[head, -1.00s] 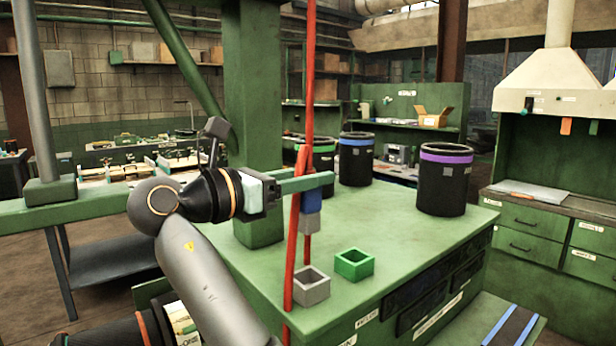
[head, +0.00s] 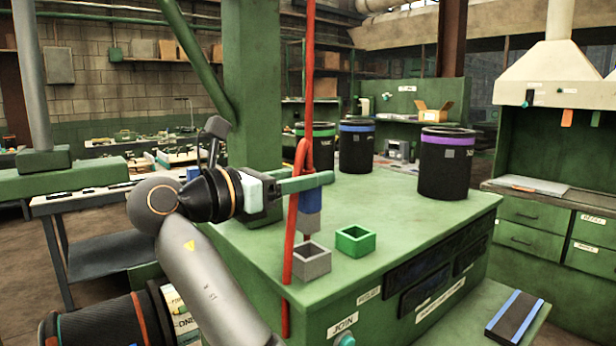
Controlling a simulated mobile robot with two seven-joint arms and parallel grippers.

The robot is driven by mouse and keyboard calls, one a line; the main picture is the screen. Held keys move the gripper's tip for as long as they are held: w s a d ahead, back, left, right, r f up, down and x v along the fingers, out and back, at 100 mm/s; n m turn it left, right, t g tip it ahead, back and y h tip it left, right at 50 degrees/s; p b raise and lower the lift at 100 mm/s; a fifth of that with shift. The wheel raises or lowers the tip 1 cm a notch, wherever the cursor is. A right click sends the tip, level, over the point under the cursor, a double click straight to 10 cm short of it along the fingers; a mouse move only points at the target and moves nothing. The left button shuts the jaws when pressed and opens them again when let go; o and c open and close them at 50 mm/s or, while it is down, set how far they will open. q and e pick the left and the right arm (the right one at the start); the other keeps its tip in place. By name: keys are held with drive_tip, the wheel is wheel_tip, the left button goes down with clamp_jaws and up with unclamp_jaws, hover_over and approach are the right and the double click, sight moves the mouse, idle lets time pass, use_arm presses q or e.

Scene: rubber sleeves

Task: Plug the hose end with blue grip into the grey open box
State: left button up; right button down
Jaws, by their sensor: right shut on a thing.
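My right gripper (head: 306,183) has its green fingers shut on the hose end's blue grip (head: 311,203). The grip hangs upright below the fingers, with a grey block-like end (head: 309,222) under it. The grey open box (head: 312,264) stands on the green bench top, its opening facing up. The grey end appears just above and behind the box's rim in the picture; I cannot tell the exact gap in depth. The red hose (head: 288,260) passes in front of the fingers and hides part of the grip and the box's left edge. My left gripper is out of view.
A green open box (head: 355,241) stands just right of the grey one. Black bins with purple (head: 447,172), blue (head: 357,150) and green (head: 316,142) bands stand further back. A green post (head: 252,110) rises behind my gripper. The bench top (head: 425,220) is clear to the right.

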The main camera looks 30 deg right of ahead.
sight(301, 217)
drive_tip(key=shift+f, duration=0.4)
drive_tip(key=shift+f+b, duration=0.4)
drive_tip(key=shift+f, duration=0.15)
drive_tip(key=shift+f+b, duration=0.5)
drive_tip(key=shift+f, duration=0.55)
drive_tip(key=shift+f+b, duration=0.35)
drive_tip(key=shift+f, duration=0.4)
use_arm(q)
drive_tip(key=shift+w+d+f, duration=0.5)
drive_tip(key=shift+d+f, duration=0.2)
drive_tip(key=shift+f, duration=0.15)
use_arm(e)
drive_tip(key=shift+f, duration=0.2)
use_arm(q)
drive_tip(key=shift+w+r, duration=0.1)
